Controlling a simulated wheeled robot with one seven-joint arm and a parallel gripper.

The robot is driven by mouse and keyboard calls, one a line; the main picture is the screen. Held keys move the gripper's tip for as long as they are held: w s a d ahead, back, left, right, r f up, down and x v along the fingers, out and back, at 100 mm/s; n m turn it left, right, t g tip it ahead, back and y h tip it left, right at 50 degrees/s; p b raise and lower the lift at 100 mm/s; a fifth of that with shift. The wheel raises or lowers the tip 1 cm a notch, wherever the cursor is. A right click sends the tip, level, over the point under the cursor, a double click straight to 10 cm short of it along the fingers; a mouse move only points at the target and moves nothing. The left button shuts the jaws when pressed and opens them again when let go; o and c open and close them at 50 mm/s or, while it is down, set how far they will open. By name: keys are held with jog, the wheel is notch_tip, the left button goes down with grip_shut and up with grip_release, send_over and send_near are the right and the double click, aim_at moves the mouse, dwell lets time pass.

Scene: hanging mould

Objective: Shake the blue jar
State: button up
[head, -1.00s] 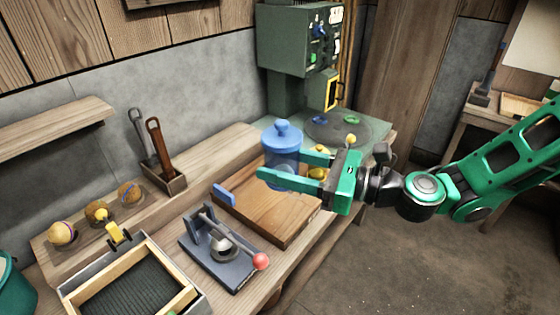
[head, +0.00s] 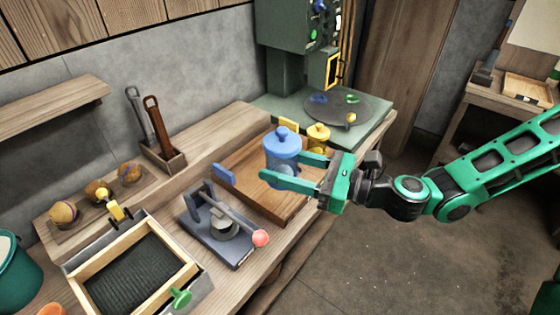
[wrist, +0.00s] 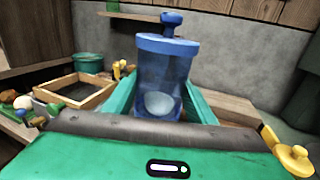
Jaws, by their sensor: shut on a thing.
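The blue jar (head: 283,146) has a knobbed lid and clear blue walls. It stands upright between the green fingers of my gripper (head: 284,168), which is shut on it. The jar is over the wooden board (head: 243,186) on the bench; I cannot tell whether its base touches. In the wrist view the jar (wrist: 163,75) is upright between the fingers (wrist: 160,98), with a pale round thing (wrist: 160,104) low inside it. Its base is hidden behind my gripper's body.
A yellow jar (head: 318,139) stands close behind the blue jar. A grey press with a red knob (head: 260,238) is in front at the left. A framed mesh tray (head: 133,270) sits nearer left, and a round plate (head: 340,106) lies at the back. The floor at right is clear.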

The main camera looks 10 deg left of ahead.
aim_at(284, 141)
jog(key=shift+s+a+r, duration=0.1)
jog(key=shift+s+r, duration=0.05)
jog(key=shift+r, duration=3.25)
notch_tip(284, 141, down, 6)
jog(key=shift+f, duration=0.5)
jog(key=shift+r, duration=3.5)
